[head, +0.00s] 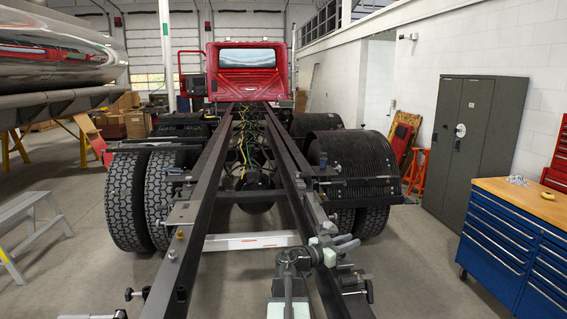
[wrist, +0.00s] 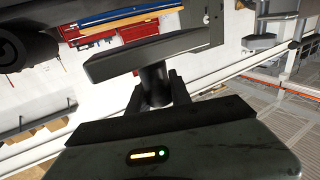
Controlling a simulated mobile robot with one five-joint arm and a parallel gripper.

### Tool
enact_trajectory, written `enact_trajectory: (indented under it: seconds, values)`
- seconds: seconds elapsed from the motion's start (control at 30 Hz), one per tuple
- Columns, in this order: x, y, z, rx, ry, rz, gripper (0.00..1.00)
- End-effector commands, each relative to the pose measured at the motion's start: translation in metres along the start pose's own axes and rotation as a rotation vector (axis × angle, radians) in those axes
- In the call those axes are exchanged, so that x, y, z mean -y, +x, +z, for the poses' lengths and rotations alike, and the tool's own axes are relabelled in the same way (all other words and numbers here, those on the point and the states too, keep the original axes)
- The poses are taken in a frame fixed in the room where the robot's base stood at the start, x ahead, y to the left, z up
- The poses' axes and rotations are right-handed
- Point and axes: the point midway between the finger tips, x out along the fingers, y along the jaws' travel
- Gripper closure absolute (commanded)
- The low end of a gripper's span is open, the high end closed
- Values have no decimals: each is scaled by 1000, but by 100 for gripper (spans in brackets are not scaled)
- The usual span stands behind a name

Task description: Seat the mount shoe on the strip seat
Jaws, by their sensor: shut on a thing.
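In the wrist view my gripper (wrist: 156,92) is shut on the short round stem of a dark part, which I take for the mount shoe (wrist: 155,48). Its wide, flat dark block lies beyond the fingertips, slightly tilted in the picture. In the head view my arm's pale and dark links rise at the bottom centre, over the right frame rail; the fingers and the shoe cannot be made out clearly there. I cannot identify the strip seat for certain. A flat grey plate (head: 185,212) lies on the left frame rail.
Two long dark frame rails (head: 216,172) run toward a red truck cab (head: 247,70). Tyres (head: 128,200) flank them. A pale crossbar (head: 250,241) spans between the rails. A blue tool cabinet (head: 510,245) stands at right, a step stool (head: 30,215) at left. A polished tank (head: 55,50) is upper left.

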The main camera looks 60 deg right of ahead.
Motion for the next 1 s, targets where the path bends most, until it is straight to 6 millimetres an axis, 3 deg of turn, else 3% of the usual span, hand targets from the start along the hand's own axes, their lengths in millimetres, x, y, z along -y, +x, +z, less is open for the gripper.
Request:
enact_trajectory:
  seconds: [1.0]
  values:
    - [0,0,11,-1,-1,0,100]
